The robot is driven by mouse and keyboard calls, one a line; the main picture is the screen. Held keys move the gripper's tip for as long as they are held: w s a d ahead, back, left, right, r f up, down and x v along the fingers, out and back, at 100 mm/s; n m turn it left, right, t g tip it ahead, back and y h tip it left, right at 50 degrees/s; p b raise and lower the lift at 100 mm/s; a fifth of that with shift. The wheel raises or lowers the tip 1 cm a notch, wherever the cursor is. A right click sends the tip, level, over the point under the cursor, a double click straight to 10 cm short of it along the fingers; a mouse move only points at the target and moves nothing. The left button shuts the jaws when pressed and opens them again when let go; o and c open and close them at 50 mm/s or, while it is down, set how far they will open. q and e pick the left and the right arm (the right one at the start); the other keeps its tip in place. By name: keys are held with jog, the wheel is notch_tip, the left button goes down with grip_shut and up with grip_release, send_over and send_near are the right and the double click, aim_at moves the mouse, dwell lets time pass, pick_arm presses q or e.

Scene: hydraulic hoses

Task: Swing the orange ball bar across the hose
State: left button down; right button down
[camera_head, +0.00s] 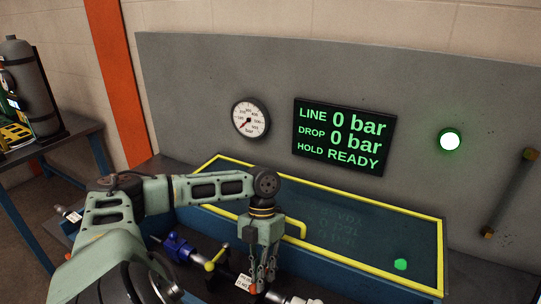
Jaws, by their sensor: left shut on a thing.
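My left gripper (262,283) reaches down over the front of the bench, its fingers closed at the bottom of the view. A small orange piece (253,289), which looks like the orange ball bar, shows at its fingertips; the fingers hide most of it. A white tag (243,283) hangs just left of the fingers. The silver and dark hose fitting (279,297) lies low beside the fingertips, partly cut off by the frame edge. A yellow-ended lever (214,260) and a blue fitting (178,246) stand to the left of the gripper. My right gripper is out of view.
A yellow-framed clear guard (370,222) lies behind the gripper, with a yellow handle at its front. The grey panel (430,90) carries a gauge (250,118), a green-lit lamp (450,140) and a display (343,137) reading LINE 0 bar, DROP 0 bar, HOLD READY.

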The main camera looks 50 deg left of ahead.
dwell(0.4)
pick_arm(q)
jog(key=c, duration=1.8)
grip_release()
jog(key=shift+s+a, duration=0.1)
jog(key=shift+a, duration=0.05)
jog(key=shift+o, duration=0.2)
jog(key=v, duration=1.2)
